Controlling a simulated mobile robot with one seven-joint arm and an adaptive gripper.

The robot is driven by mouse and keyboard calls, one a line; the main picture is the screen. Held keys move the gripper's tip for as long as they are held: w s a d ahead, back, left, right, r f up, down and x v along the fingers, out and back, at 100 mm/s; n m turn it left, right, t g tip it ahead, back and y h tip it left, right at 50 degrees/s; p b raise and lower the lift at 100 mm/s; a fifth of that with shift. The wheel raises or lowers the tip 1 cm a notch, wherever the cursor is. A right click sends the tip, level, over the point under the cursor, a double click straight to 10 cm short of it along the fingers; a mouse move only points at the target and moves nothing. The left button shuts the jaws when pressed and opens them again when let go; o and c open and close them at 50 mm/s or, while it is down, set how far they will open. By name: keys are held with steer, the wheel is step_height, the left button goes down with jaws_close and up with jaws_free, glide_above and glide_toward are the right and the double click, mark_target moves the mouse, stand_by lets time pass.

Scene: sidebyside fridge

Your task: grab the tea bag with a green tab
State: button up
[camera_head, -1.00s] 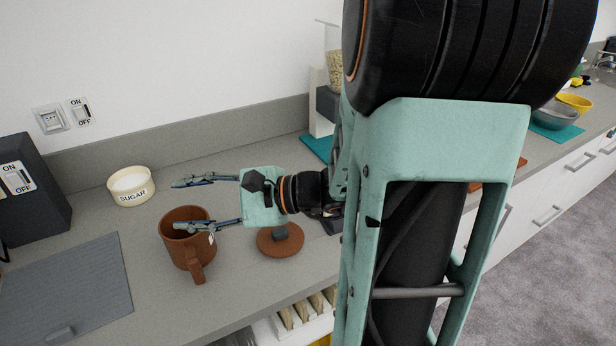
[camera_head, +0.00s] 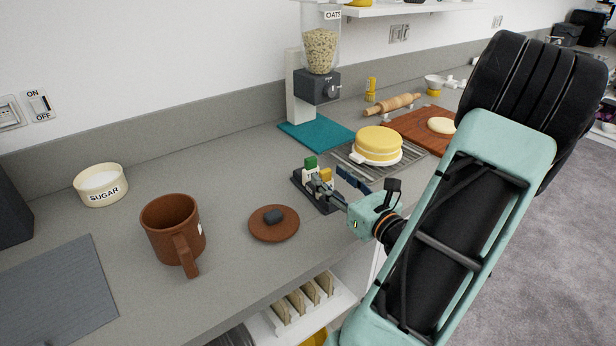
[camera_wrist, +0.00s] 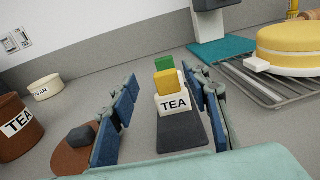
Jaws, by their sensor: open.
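The tea bag with a green tab (camera_wrist: 164,67) stands at the far end of a dark tea holder (camera_wrist: 181,135) marked TEA. A tea bag with a yellow tab (camera_wrist: 167,83) stands in front of it. In the head view the green tab (camera_head: 310,162) shows behind the yellow tab (camera_head: 326,174). My gripper (camera_head: 344,187) is open at the holder's near end. In the wrist view the two fingers of my gripper (camera_wrist: 164,98) are spread wide on either side of the holder, with nothing between them clearly gripped. The lower part of the green-tab bag is hidden.
A brown mug (camera_head: 170,225), its lid (camera_head: 273,223) and a sugar bowl (camera_head: 101,185) stand to the left. A yellow cake (camera_head: 378,144) on a wire rack (camera_wrist: 270,87) stands close on the right. An oats dispenser (camera_head: 317,85) stands behind on a teal mat (camera_head: 300,131).

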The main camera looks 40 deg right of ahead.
mark_target(312, 161)
steer(key=x, duration=0.5)
steer(key=shift+w, duration=0.2)
steer(key=x, duration=0.4)
steer(key=shift+w+d+f, duration=0.15)
steer(key=shift+d+f, duration=0.15)
steer(key=shift+f, duration=0.05)
steer(key=shift+w, duration=0.35)
steer(key=c, duration=0.8)
